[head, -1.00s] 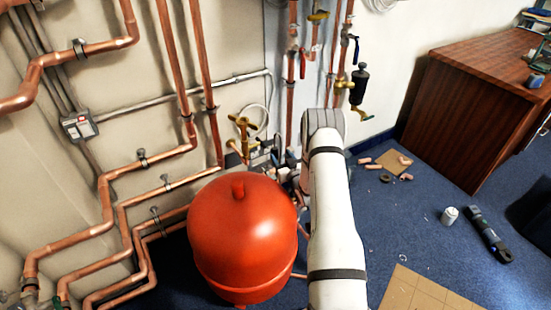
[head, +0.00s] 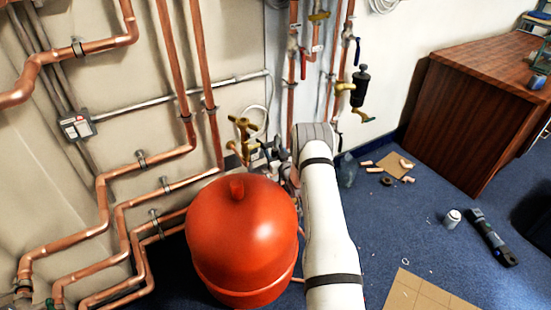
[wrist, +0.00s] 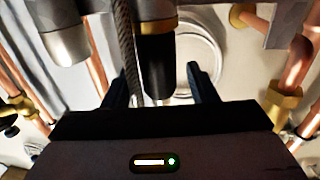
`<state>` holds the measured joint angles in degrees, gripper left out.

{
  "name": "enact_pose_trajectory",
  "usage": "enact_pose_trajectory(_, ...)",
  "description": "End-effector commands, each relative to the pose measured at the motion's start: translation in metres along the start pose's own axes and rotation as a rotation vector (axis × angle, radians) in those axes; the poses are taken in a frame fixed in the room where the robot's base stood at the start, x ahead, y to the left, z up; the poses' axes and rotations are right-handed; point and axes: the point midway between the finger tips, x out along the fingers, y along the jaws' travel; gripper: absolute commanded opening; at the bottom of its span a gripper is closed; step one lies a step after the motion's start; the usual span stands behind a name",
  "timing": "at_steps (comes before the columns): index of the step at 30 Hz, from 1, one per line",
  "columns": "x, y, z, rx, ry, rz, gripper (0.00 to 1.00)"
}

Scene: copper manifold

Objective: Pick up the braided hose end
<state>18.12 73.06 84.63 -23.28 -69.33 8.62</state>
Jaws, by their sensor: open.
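A grey braided hose (wrist: 126,50) runs down from the top of the wrist view into the space between my fingers, nearer the left one. A dark cylinder with a brass collar (wrist: 157,72) stands right beside it, also between the fingers. Whether the two are joined is unclear, and the hose's lower tip is not clearly visible. My gripper (wrist: 160,88) is open, with a dark finger on each side and gaps to both things. In the head view my white arm reaches toward the pipework at the wall and hides the gripper and the hose.
A red tank (head: 241,235) stands close left of my arm. Brass valves (head: 243,135) and copper pipes (head: 207,90) crowd the wall. A metal cylinder (wrist: 63,35) hangs upper left in the wrist view.

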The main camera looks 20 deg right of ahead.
Motion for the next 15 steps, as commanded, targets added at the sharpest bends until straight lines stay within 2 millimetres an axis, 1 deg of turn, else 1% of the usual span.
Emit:
enact_pose_trajectory(1,-0.0002,0.0002,-0.0001,0.000,0.000,0.000,0.52)
enact_pose_trajectory(2,-0.0002,0.0002,-0.0001,0.000,0.000,0.000,0.49)
enact_pose_trajectory(15,-0.0006,0.0008,0.0000,0.000,0.000,0.001,0.13)
